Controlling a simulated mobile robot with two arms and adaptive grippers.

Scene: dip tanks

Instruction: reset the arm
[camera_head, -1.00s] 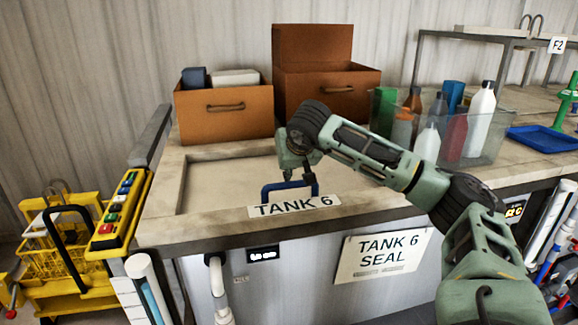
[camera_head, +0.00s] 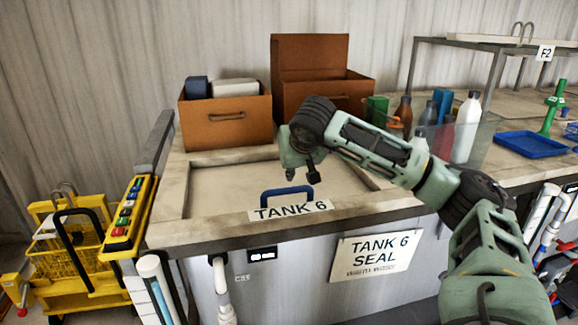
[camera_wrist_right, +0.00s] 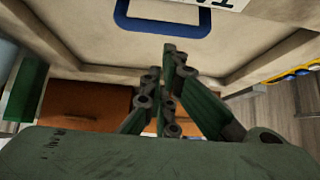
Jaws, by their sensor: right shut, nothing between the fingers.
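My right arm (camera_head: 385,155) reaches in from the right over the Tank 6 lid (camera_head: 225,185). My right gripper (camera_head: 304,176) points down above the blue lid handle (camera_head: 287,192), apart from it as far as I can tell. In the right wrist view the right gripper (camera_wrist_right: 168,70) has its fingers together with nothing between them, and the blue handle (camera_wrist_right: 120,22) shows beyond the tips. The lid sits flat in its frame, with a TANK 6 label (camera_head: 290,210) at the front edge. My left gripper is in neither view.
Two brown boxes (camera_head: 226,118) (camera_head: 300,98) stand behind the tank. A clear bin of bottles (camera_head: 478,142) and a blue tray (camera_head: 530,145) are to the right, near my right arm. A yellow cart (camera_head: 75,245) stands at left.

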